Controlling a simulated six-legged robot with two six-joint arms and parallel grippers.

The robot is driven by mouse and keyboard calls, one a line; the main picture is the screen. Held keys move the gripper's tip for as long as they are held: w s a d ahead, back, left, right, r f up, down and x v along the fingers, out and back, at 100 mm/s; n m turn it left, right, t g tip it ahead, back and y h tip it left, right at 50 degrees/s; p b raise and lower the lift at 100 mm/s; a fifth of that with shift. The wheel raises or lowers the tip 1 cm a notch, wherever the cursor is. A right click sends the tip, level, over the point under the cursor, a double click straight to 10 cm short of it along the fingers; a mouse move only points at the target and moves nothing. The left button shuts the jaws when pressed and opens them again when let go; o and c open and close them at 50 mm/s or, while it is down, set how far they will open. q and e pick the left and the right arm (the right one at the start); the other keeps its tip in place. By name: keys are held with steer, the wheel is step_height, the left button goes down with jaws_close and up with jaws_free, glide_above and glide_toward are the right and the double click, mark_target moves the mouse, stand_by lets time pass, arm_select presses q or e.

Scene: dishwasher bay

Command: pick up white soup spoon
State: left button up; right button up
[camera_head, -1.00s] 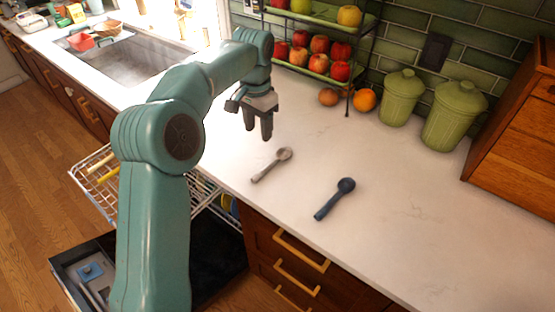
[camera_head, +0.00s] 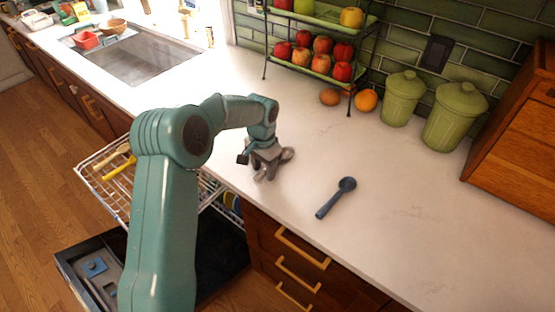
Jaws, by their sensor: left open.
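The white soup spoon (camera_head: 287,154) lies on the white countertop near its front edge. Its bowl shows just right of my left gripper (camera_head: 264,176); most of its handle is hidden behind the gripper. My left gripper is open and points down at the spoon's handle, low over the counter. I cannot tell whether the fingers touch the spoon. A dark blue spoon (camera_head: 336,198) lies apart to the right. My right gripper is not in view.
A fruit rack (camera_head: 318,70) stands at the back, with two loose fruits beside it. Two green canisters (camera_head: 455,117) and a wooden cabinet (camera_head: 517,120) are at the right. The open dishwasher rack (camera_head: 110,190) is at the left, below the counter. The right counter (camera_head: 420,210) is clear.

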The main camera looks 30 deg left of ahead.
arm_select(q)
steer(key=shift+s, duration=0.1)
steer(key=shift+w+f, duration=0.1)
steer(key=shift+w, duration=0.1)
jaws_close()
steer(key=shift+s, duration=0.15)
steer(key=shift+r, duration=0.2)
